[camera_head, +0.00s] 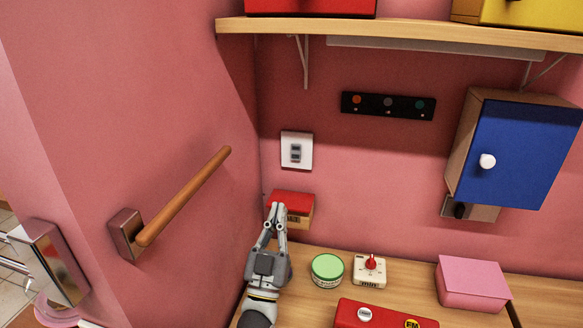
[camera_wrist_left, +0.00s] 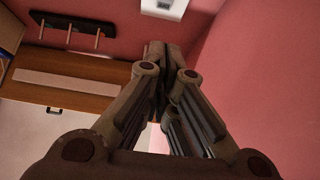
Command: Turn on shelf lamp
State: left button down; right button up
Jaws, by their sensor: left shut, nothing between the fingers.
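The shelf lamp looks like a long pale strip (camera_head: 435,48) under the wooden shelf; it looks dull, with no glow. It also shows in the left wrist view as a strip (camera_wrist_left: 70,85). A white wall plate with a dark two-part switch (camera_head: 296,151) is on the back wall near the corner. Part of the plate shows at the top of the left wrist view (camera_wrist_left: 165,8). My left gripper (camera_head: 277,208) is shut and empty, fingers pointing up, below the switch and in front of a red-topped box (camera_head: 292,198). It looks apart from the switch. My right gripper is out of view.
A wooden rail (camera_head: 185,195) sticks out on the left wall. A black hook strip (camera_head: 388,105) and a blue-door cabinet (camera_head: 515,150) hang right of the switch. A green-lidded tin (camera_head: 327,268), a timer (camera_head: 370,271) and a pink box (camera_head: 472,281) stand on the counter.

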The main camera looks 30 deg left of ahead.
pick_arm(q)
jog(key=p, duration=0.4)
send_near(295, 145)
notch_tip(295, 145, up, 3)
jog(key=s, duration=0.1)
jog(key=shift+w+a+f, duration=0.1)
jog(key=shift+w+a, duration=0.15)
jog(key=shift+w, duration=0.85)
jog(key=shift+w+a+f, duration=0.1)
jog(key=shift+w+a, duration=0.1)
jog(key=shift+w, duration=0.95)
